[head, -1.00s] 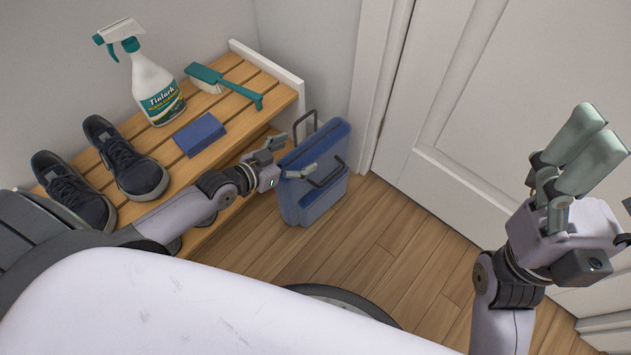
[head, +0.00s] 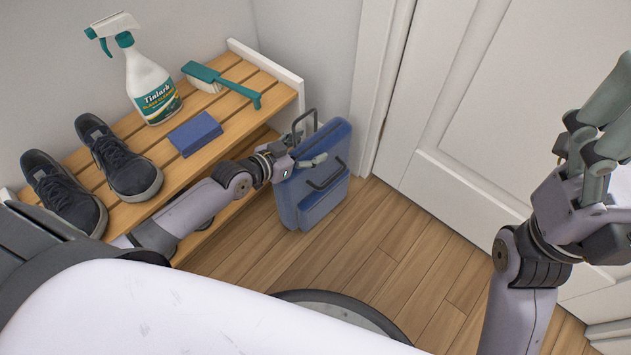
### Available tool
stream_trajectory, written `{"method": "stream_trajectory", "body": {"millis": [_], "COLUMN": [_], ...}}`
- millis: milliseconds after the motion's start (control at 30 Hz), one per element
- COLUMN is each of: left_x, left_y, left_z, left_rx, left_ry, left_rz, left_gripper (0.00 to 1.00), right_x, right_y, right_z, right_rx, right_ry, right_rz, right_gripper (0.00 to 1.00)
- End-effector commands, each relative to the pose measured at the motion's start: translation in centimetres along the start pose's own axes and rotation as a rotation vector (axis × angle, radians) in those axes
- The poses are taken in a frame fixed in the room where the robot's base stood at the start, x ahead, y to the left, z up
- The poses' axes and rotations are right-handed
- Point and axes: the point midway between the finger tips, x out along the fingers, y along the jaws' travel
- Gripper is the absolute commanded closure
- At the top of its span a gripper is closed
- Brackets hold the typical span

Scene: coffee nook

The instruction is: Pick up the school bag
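The blue school bag (head: 312,207) stands upright on the floor against the end of the wooden shoe bench. It has two dark handles and a front pocket. My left gripper (head: 306,147) is at the bag's upper left edge, its fingers spread apart. One finger is by the rear handle and the other is over the top edge, near the front handle. Whether either finger touches the bag is hard to tell. My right gripper (head: 608,115) is raised at the right, away from the bag and partly cut off by the picture edge; its finger gap is unclear.
On the slatted bench (head: 228,110) are a spray bottle (head: 153,90), a teal brush (head: 225,82), a blue block (head: 195,133) and a pair of dark shoes (head: 118,160). A white door (head: 470,110) stands behind. The wooden floor (head: 400,250) right of the bag is clear.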

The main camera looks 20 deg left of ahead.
Motion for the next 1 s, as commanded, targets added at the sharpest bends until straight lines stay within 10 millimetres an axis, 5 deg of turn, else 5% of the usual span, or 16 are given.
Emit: {"method": "stream_trajectory", "body": {"millis": [1000], "left_x": [0.0], "left_y": [-0.06], "left_z": [-0.45], "left_rx": [-0.003], "left_ry": [0.011], "left_rz": [-0.001], "left_gripper": [1.0], "right_x": [-0.01], "right_y": [0.01], "right_z": [0.03], "right_rx": [0.0], "right_ry": [-0.001], "right_rz": [0.0], "right_gripper": [0.2]}}
